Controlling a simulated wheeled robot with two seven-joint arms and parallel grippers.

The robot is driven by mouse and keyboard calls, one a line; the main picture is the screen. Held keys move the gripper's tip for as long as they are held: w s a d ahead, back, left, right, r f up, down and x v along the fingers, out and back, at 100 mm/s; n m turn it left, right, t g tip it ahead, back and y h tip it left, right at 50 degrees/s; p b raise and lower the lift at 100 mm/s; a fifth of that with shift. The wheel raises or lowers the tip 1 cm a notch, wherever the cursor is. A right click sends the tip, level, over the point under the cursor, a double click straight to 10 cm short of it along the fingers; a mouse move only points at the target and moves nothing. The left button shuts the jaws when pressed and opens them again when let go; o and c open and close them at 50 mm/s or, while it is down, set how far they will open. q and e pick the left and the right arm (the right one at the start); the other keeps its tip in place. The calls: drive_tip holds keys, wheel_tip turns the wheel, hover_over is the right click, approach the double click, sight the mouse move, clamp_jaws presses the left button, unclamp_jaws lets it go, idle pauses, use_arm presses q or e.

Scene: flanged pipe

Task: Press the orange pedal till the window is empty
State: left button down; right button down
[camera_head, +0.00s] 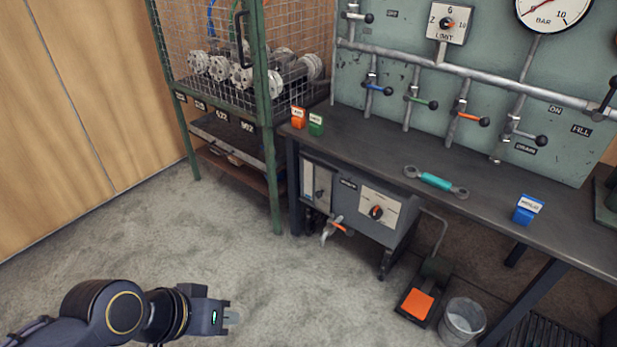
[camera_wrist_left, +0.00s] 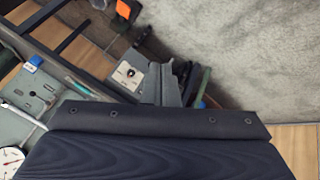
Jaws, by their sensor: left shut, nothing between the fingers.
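The orange pedal (camera_head: 417,303) sits on a dark base on the floor, below the bench and left of a bin. It also shows at the top of the left wrist view (camera_wrist_left: 123,9). A small box with a tap and a narrow light window (camera_head: 318,186) hangs under the bench; I cannot read the level in the window. My left gripper (camera_head: 232,315) is shut and empty, over the floor at the lower left, well apart from the pedal. Its fingers (camera_wrist_left: 160,85) show in the left wrist view. My right gripper is not in view.
A grey bin (camera_head: 462,320) stands right beside the pedal. The bench (camera_head: 375,150) carries a teal-handled wrench (camera_head: 437,182) and small coloured boxes. A green mesh cage (camera_head: 268,120) stands at the back left. The floor (camera_head: 190,245) between my left gripper and the cage is clear.

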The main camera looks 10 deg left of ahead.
use_arm(q)
wheel_tip(320, 180, up, 10)
drive_tip(key=p, duration=0.7)
drive_tip(key=shift+f, duration=0.2)
wheel_tip(320, 180, up, 18)
drive_tip(key=p, duration=1.8)
